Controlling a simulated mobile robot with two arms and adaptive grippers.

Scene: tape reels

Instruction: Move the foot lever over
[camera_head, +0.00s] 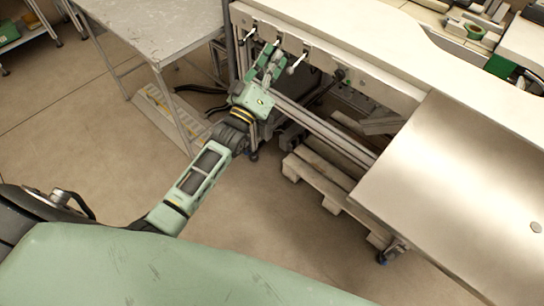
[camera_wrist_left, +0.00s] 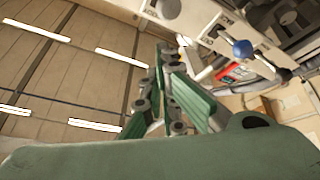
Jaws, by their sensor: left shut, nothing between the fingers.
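Several short levers with ball ends stick out from the front panel of the long bench; one has a pale knob (camera_head: 291,70) and one a dark knob (camera_head: 340,74). I cannot tell which is the foot lever. My left gripper (camera_head: 272,52) is shut and empty, at the panel among the levers, just left of the pale-knobbed one. Contact with a lever cannot be made out. My right gripper is out of view.
The long pale bench (camera_head: 345,30) runs along the right, with a smooth metal cover (camera_head: 465,180) at its near end. A wooden pallet (camera_head: 325,183) lies below it. A grey metal table (camera_head: 155,30) stands at the left. The floor (camera_head: 85,120) between is mostly clear.

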